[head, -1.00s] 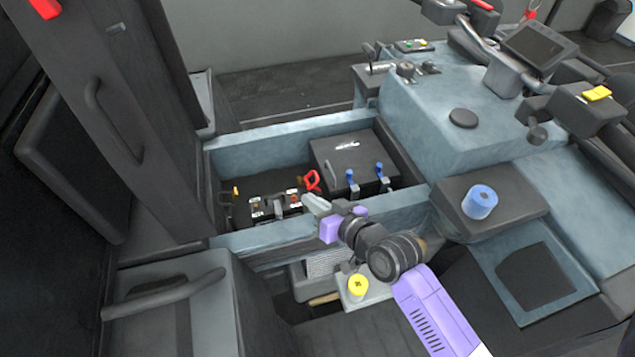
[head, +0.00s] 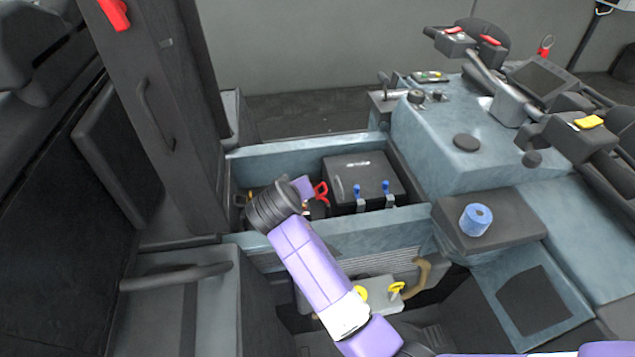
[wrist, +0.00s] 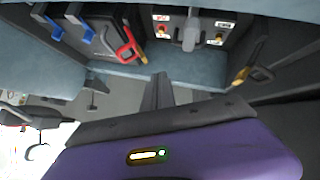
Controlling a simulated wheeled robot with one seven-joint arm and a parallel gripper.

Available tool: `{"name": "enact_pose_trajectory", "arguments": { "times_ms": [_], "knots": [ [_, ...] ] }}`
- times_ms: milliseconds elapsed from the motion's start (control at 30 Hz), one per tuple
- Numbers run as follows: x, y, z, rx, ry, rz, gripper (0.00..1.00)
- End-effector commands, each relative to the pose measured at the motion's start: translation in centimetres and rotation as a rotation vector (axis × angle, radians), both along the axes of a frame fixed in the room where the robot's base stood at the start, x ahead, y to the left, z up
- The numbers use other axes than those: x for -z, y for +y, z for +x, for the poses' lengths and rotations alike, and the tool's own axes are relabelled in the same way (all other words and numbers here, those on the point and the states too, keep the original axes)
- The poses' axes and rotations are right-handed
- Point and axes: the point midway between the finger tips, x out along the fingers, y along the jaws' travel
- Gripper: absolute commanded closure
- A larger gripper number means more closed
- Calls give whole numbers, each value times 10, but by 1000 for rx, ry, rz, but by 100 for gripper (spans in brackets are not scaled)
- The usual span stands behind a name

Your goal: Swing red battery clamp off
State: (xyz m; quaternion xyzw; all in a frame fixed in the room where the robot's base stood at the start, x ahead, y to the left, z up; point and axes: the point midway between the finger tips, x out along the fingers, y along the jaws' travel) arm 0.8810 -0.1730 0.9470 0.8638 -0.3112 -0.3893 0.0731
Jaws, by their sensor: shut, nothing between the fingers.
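The red battery clamp (head: 321,193) stands at the right side of the battery in the open bay. In the wrist view the red clamp (wrist: 127,44) leans beside the battery (wrist: 203,32), apart from the red-marked terminal (wrist: 161,28) as far as I can tell. My gripper (wrist: 158,80) is shut and empty, its narrow dark fingers below and right of the clamp in the wrist view. In the head view my arm hides the fingers and most of the battery; only my purple hand (head: 302,186) shows left of the clamp.
A black box (head: 362,172) with blue-handled levers (head: 386,188) fills the bay's right part. The bay's pale blue front wall (head: 370,235) lies under my arm. A yellow-handled clamp (wrist: 250,72) is on the battery's other side.

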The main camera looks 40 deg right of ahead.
Motion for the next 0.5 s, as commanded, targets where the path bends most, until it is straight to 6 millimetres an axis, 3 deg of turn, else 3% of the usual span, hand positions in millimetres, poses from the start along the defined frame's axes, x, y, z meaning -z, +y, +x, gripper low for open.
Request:
{"name": "enact_pose_trajectory", "arguments": {
  "times_ms": [133, 300, 500],
  "knots": [
    [-26, -9, 1, 208, 125, 60, 100],
    [-49, -6, -11, 378, 228, 118, 100],
    [-58, -4, -18, 449, 274, 143, 100]
  ]
}}
